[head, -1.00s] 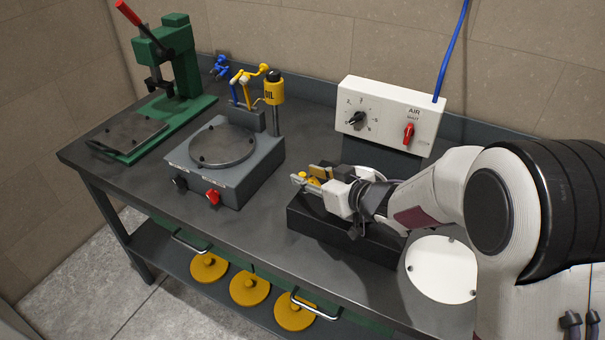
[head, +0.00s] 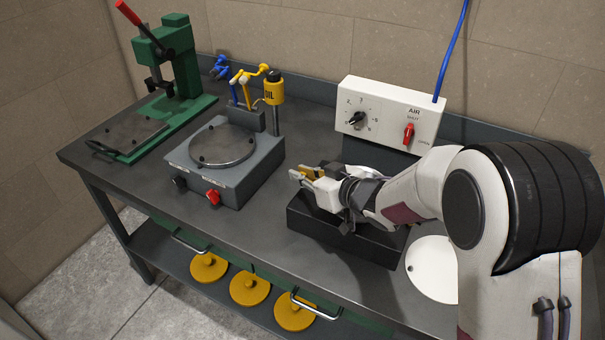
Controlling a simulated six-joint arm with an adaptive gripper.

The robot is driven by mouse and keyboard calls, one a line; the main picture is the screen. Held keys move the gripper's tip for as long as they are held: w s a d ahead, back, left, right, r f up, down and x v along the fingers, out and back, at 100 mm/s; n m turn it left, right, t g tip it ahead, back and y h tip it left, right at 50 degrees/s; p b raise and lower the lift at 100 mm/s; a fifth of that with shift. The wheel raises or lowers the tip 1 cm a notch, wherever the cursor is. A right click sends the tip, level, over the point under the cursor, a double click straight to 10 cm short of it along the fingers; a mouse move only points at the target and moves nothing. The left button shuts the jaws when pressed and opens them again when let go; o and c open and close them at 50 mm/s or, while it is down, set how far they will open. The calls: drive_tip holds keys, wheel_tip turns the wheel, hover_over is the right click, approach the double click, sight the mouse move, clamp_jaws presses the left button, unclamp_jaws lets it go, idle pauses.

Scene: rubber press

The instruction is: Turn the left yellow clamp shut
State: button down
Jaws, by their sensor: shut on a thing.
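My gripper (head: 306,173) is at the left end of a black block (head: 335,229) on the workbench, with its fingers pointing left. It is shut on a small yellow piece, which I take to be the left yellow clamp (head: 314,171). Only a little of the clamp shows between the fingers. My gripper and wrist hide the rest of it and most of the block's top. I cannot tell how far the clamp is turned.
A white control box (head: 385,112) with a dial and red lever stands behind. A white disc (head: 430,265) lies front right. Bare bench separates hot plate and block.

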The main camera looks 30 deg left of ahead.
drive_tip(key=shift+r+n+g+y, duration=0.1)
drive_tip(key=shift+n+g+y, duration=0.2)
drive_tip(key=shift+n+g, duration=0.1)
drive_tip(key=shift+s+d+n+g, duration=0.1)
drive_tip(key=shift+d+n+g, duration=0.05)
drive_tip(key=shift+n+g, duration=0.25)
drive_tip(key=c, duration=2)
unclamp_jaws()
drive_tip(key=shift+d, duration=0.2)
drive_tip(key=shift+v, duration=5.85)
